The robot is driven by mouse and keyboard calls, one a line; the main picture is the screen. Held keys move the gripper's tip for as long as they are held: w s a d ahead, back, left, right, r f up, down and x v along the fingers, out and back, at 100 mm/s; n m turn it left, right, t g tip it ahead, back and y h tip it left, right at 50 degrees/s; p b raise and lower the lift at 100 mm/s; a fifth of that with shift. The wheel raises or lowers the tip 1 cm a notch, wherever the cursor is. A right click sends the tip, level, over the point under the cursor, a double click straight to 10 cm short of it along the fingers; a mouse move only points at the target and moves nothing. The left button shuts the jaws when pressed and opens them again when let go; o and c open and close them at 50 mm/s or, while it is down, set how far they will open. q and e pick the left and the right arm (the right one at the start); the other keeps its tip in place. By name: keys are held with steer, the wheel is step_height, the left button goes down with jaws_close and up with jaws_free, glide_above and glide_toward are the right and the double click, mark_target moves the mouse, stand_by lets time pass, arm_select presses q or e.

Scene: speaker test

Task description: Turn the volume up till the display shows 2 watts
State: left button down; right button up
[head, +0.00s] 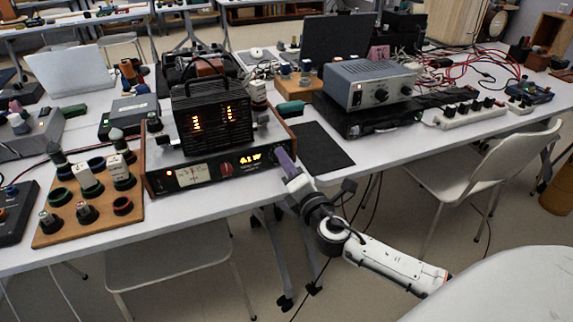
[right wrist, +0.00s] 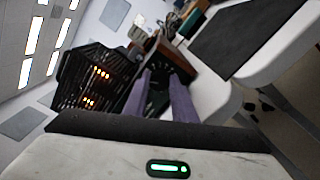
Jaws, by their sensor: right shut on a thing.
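The amplifier (head: 210,178) stands near the table's front edge, with a black slotted cage on top that glows orange inside. Its front panel has a needle meter (head: 194,174), a red knob (head: 226,169) and a small orange display (head: 250,157); I cannot read the display's figure for certain. My right gripper (head: 283,160) reaches the panel's right end. Its purple fingers, also in the right wrist view (right wrist: 165,78), are shut around the dark volume knob (right wrist: 159,87), which they mostly hide in the head view. My left gripper is not in view.
A wooden board (head: 91,229) with several knobs lies left of the amplifier. A black mat (head: 322,148) lies to its right. A grey boxed instrument (head: 368,84) stands behind the mat. White chairs (head: 480,165) stand by the table's front edge.

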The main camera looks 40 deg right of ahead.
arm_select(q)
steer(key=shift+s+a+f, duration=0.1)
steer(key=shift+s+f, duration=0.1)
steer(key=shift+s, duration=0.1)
arm_select(e)
steer(key=o, duration=1)
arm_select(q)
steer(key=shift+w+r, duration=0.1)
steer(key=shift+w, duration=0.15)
arm_select(e)
steer(key=shift+o, duration=0.2)
steer(key=shift+s+a+f, duration=0.1)
steer(key=shift+s, duration=0.35)
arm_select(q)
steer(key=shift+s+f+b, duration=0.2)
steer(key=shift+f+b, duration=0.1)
arm_select(e)
steer(key=v, duration=0.9)
steer(key=shift+s, duration=0.15)
